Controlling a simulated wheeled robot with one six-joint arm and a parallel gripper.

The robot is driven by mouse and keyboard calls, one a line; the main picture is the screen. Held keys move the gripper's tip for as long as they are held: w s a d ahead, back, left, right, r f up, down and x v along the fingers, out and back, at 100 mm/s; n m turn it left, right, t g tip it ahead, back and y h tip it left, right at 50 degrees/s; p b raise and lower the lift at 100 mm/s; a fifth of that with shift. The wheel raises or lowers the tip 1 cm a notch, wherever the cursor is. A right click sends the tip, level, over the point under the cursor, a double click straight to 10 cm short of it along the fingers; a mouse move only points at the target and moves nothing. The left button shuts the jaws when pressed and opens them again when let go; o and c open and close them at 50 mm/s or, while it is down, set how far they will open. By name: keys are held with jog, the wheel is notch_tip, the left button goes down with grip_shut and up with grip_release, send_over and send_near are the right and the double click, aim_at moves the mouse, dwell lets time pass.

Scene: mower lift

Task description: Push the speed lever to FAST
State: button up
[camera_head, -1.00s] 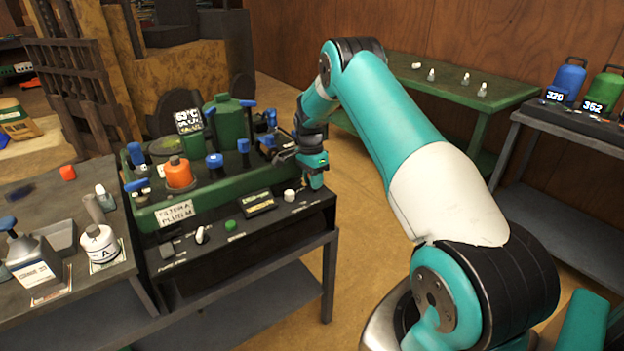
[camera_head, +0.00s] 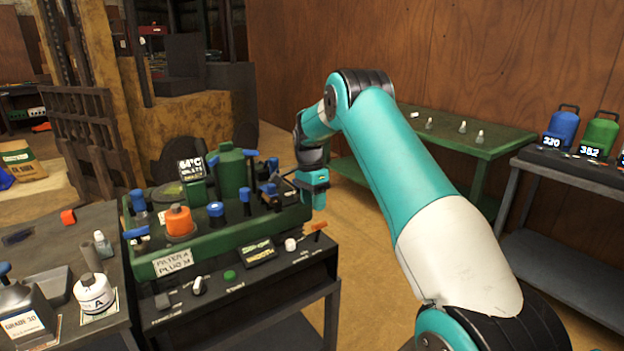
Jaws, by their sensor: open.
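An orange-handled lever (camera_head: 318,228) stands at the right end of the black control panel (camera_head: 222,291), on the front of the green machine (camera_head: 275,222). It looks like the speed lever, but the small labels by it are too small to read. My gripper (camera_head: 313,197) is open, pointing down, above and slightly behind the lever in the picture. It looks empty and apart from the lever. Its fingertips are small and partly unclear.
The panel also has a white knob (camera_head: 291,244), a green button (camera_head: 230,275), a dark display (camera_head: 258,252) and a white-tipped switch (camera_head: 199,286). Blue-handled parts and an orange bottle (camera_head: 179,221) crowd the machine's top. Open floor lies to the right, before a green table (camera_head: 465,145).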

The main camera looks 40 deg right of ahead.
notch_tip(320, 180, up, 8)
jog(key=w, duration=0.1)
jog(key=shift+f, duration=0.2)
